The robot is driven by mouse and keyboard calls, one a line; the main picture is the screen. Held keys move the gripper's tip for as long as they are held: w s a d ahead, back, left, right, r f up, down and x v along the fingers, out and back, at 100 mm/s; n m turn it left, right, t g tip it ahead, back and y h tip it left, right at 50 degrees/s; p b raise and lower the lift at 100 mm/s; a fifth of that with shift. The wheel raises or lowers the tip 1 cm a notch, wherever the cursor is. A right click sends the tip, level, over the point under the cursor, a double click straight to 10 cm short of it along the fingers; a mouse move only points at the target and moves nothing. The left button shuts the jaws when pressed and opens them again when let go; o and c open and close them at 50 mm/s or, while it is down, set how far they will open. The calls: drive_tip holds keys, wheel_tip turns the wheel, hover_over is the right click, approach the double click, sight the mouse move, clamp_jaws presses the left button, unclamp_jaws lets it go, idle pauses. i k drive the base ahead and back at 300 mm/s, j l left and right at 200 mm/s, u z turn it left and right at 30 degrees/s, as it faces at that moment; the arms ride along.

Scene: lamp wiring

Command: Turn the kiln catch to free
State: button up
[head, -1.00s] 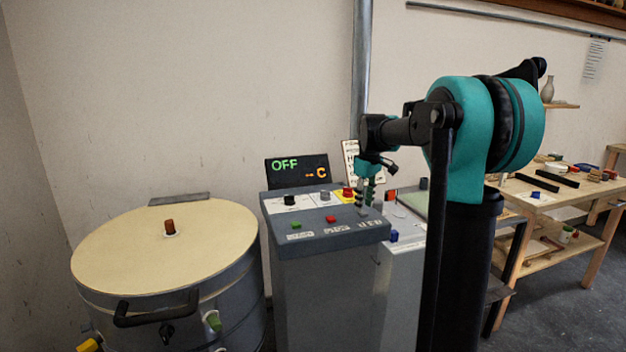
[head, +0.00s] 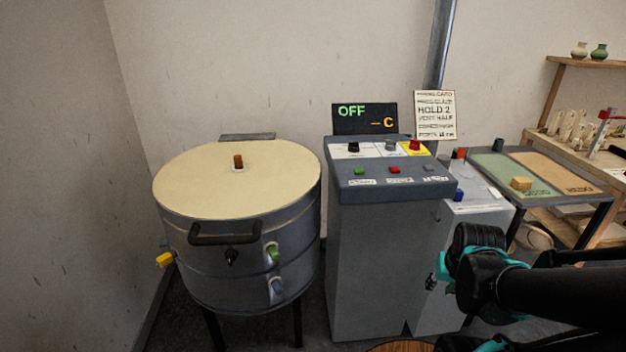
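The kiln (head: 255,230) is a round grey drum on dark legs at the left in the head view. Its cream lid (head: 200,185) is down. A black handle (head: 224,238) sticks out at the front of the rim. The small black catch (head: 231,256) sits on the front wall just under the handle; its exact setting is too small to read. My gripper (head: 434,283) is low at the right, in front of the grey cabinets and well apart from the catch. Its fingers are small and partly hidden by my arm, so their opening is unclear.
A grey control console (head: 375,250) stands right of the kiln, its display (head: 364,118) reading OFF. Green (head: 272,252) and blue (head: 277,287) plugs and a yellow knob (head: 165,259) stick out from the kiln. A sorting table (head: 545,165) is at the right. The floor before the kiln looks clear.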

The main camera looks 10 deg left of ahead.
sight(231, 253)
drive_tip(key=u, duration=1.6)
drive_tip(key=l+u, duration=0.1)
drive_tip(key=u, duration=0.6)
drive_tip(key=k+l+u, duration=0.1)
drive_tip(key=u, duration=0.25)
drive_tip(key=k+l+u, duration=0.4)
drive_tip(key=k+u, duration=0.4)
drive_tip(key=k, duration=0.15)
drive_tip(key=k+l, duration=0.1)
drive_tip(key=k, duration=0.3)
